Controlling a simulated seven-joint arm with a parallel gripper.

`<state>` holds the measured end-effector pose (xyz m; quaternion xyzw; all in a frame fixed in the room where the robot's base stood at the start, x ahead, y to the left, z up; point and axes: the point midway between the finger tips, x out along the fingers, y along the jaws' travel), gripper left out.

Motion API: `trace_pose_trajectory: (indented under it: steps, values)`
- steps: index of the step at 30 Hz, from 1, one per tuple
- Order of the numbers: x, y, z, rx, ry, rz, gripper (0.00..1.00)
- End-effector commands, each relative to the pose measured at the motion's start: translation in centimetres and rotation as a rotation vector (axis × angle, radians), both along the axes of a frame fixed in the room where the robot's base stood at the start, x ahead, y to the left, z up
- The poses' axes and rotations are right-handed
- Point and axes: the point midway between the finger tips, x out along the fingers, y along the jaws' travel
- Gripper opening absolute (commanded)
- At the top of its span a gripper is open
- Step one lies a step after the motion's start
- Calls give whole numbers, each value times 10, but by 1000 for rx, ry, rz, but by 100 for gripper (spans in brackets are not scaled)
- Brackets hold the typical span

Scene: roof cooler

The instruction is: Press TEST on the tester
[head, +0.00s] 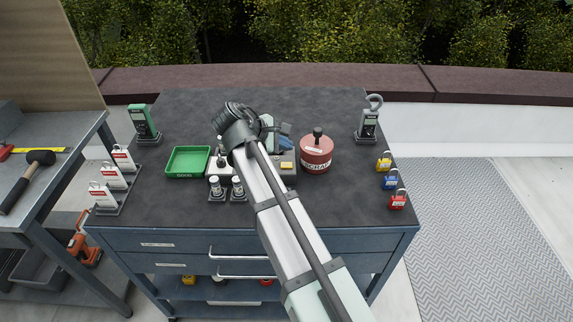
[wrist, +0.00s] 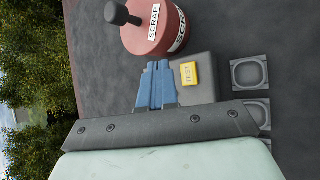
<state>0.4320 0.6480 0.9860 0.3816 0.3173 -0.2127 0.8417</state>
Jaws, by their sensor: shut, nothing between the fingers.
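The tester is a grey box (wrist: 210,80) with a yellow button (wrist: 188,74) labelled TEST in the wrist view. In the head view the yellow button (head: 287,164) shows just right of my arm, and the arm covers part of the box. My gripper (wrist: 158,66) has its blue fingers shut together, with nothing between them. In the wrist view the fingers lie beside the button, to its left, over the edge of the box. In the head view my gripper (head: 287,149) is just behind the button. I cannot tell its height above the tester.
A red SCRAP canister (head: 316,154) stands close on the right of the tester. A green tray (head: 188,161) and small cylinders on stands (head: 216,187) are to the left. Padlocks (head: 391,181) line the right edge; a clamp meter (head: 369,122) stands behind them. The front right bench top is clear.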

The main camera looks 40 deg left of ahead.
Motion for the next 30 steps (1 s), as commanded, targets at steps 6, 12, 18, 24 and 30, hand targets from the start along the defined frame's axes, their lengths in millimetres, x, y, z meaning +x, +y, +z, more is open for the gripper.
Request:
trace_pose_trajectory:
  steps: [6, 12, 18, 24, 30]
  values:
    - [0, 0, -24, -2, 0, 0, 0]
    - [0, 0, -36, 0, 0, 0, 0]
    - [0, 0, -41, 0, 0, 0, 0]
    - [0, 0, -41, 0, 0, 0, 0]
    - [0, 0, -40, 0, 0, 0, 0]
